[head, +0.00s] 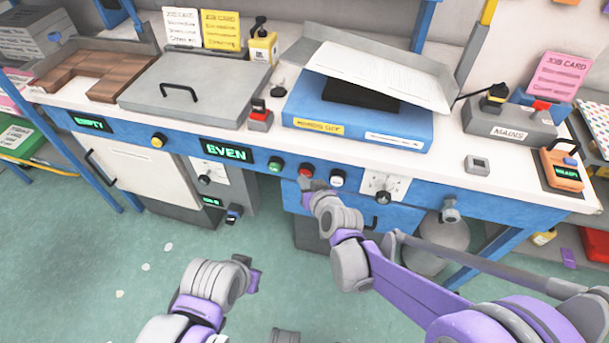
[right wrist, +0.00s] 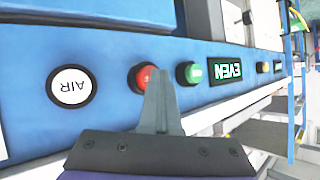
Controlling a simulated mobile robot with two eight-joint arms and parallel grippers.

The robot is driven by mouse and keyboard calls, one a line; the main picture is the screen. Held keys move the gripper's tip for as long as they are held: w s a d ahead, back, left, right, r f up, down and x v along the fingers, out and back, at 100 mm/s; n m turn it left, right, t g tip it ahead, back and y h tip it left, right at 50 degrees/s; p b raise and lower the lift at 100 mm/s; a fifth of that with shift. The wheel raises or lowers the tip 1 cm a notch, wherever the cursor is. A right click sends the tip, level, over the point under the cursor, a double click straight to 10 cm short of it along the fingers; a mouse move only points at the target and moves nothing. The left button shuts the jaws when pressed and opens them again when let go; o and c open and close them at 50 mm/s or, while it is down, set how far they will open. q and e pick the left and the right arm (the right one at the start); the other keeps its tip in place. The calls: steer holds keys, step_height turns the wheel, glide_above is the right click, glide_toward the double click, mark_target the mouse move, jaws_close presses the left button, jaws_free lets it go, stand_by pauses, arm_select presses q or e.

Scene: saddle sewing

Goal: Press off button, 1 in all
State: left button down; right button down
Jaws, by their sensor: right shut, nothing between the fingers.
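A red button (head: 305,171) sits on the blue front panel of the bench, between a green button (head: 275,164) and a white button (head: 337,179). No "off" lettering is readable on it. My right gripper (head: 309,185) is shut and empty, with its tips right at the red button. In the right wrist view the closed fingers (right wrist: 157,100) overlap the edge of the red button (right wrist: 146,78); I cannot tell whether they touch it. The green button (right wrist: 189,73) and the white button marked AIR (right wrist: 70,87) flank it. My left gripper (head: 250,276) hangs low over the floor, away from the panel.
A green display reading EVEN (head: 227,151) is left of the buttons, and a dial plate (head: 385,186) is to their right. A blue box with papers (head: 358,126) and a MAINS switch box (head: 508,128) stand on the bench top. The floor in front is open.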

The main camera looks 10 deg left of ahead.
steer(key=shift+s, duration=0.75)
steer(key=s, duration=0.5)
steer(key=shift+a+p, duration=0.15)
steer(key=shift+p, duration=0.15)
stand_by(0.5)
